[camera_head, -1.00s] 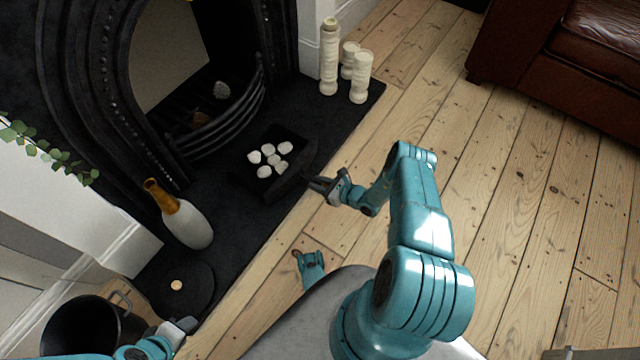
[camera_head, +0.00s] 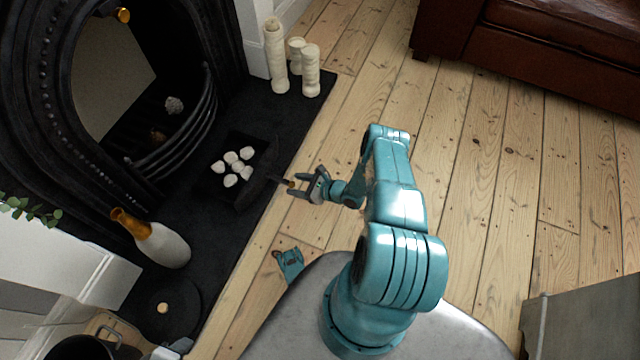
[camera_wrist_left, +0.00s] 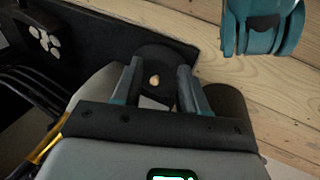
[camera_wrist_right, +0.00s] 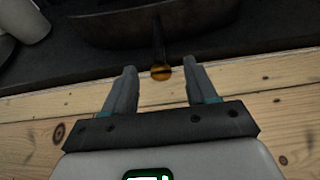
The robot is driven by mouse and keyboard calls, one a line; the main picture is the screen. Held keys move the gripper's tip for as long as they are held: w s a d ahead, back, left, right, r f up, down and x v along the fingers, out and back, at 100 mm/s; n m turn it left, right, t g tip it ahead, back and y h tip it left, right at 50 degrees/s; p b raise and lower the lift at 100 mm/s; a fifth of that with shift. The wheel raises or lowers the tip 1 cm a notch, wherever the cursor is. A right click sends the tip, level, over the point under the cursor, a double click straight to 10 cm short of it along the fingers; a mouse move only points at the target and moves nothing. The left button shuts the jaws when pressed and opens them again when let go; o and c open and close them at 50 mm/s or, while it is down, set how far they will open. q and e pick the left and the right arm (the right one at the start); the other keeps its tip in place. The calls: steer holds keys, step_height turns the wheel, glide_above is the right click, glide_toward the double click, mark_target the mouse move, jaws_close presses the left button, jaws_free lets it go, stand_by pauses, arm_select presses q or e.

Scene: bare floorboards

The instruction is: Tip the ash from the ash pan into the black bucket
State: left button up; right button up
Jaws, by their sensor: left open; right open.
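The black ash pan (camera_head: 243,196) sits on the dark hearth with several whitish lumps (camera_head: 232,167) in it. Its handle points toward my right gripper (camera_head: 291,188). In the right wrist view, the amber knob (camera_wrist_right: 160,72) at the handle's end lies between the tips of my open right gripper (camera_wrist_right: 160,70), with gaps on both sides. The black bucket (camera_head: 85,348) is cut off at the lower left of the head view. My left gripper (camera_wrist_left: 160,68) is open and empty; only a bit of it shows at the head view's bottom edge, beside the bucket.
A white bottle (camera_head: 163,245) with an amber neck and a black disc (camera_head: 178,318) with a small pale piece are on the hearth. Pale candles (camera_head: 276,60) stand at its far end. A curved grate (camera_head: 185,140) is behind the pan.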

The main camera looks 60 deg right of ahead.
arm_select(q)
steer(key=shift+g, duration=0.6)
steer(key=s+r+p, duration=0.2)
steer(key=r, duration=0.1)
steer(key=s+r+p, duration=0.1)
steer(key=shift+s+d+r, duration=0.15)
steer(key=shift+d, duration=0.15)
arm_select(e)
steer(key=v, duration=1.1)
steer(key=shift+r, duration=0.2)
steer(key=shift+s, duration=0.15)
